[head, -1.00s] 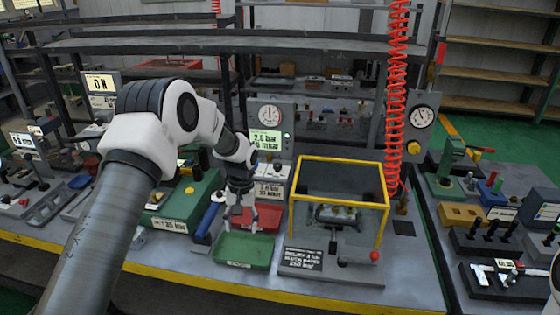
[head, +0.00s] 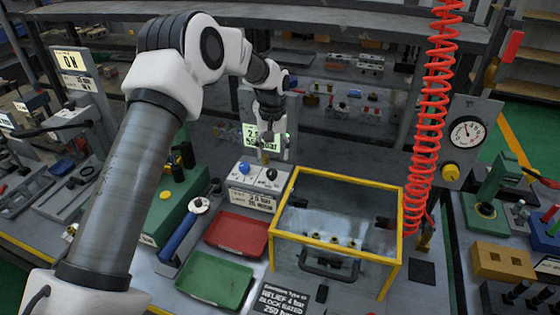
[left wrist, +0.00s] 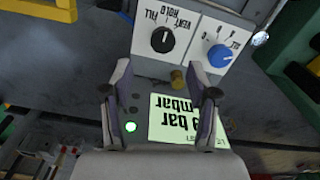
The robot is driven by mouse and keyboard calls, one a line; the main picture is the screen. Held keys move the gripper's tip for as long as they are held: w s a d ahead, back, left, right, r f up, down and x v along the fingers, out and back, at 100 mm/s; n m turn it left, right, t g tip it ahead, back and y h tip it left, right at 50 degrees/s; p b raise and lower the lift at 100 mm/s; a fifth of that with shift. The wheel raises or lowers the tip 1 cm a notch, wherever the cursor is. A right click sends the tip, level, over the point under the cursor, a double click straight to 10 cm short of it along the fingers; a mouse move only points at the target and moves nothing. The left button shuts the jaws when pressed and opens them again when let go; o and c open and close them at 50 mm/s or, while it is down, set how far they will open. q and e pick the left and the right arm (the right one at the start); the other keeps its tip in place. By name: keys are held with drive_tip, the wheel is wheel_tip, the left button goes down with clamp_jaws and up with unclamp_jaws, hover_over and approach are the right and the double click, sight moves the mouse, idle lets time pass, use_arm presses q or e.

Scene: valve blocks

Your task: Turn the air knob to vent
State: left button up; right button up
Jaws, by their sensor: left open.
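The air control box (head: 250,190) is a pale box behind the red tray. In the head view it carries a blue knob (head: 245,168) and a black knob (head: 271,174). In the left wrist view the black knob (left wrist: 162,40) has labels FILL, HOLD and VENT around it, upside down; its exact setting is hard to read. The blue knob (left wrist: 221,55) sits beside it. My left gripper (head: 273,155) is open and empty, above and behind the box's knobs. Its fingers (left wrist: 160,75) also show in the left wrist view, apart from the black knob. My right gripper is not in view.
A lit pressure display (left wrist: 185,120) stands close behind the box. A yellow-framed clear enclosure (head: 395,240) is close on the right. A red tray (head: 237,232) and green tray (head: 215,282) lie in front. A red coiled hose (head: 432,110) hangs at right.

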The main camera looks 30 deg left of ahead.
sight(272, 171)
use_arm(q)
drive_tip(key=shift+s+f+p, duration=0.35)
drive_tip(key=shift+s+f, duration=0.45)
drive_tip(key=shift+f, duration=0.35)
drive_tip(key=f, duration=0.2)
drive_tip(key=w+f, duration=0.1)
drive_tip(key=f, duration=0.1)
drive_tip(key=shift+w, duration=0.1)
drive_tip(key=shift+s+r, duration=0.2)
drive_tip(key=shift+s, duration=0.1)
drive_tip(key=c, duration=0.3)
clamp_jaws()
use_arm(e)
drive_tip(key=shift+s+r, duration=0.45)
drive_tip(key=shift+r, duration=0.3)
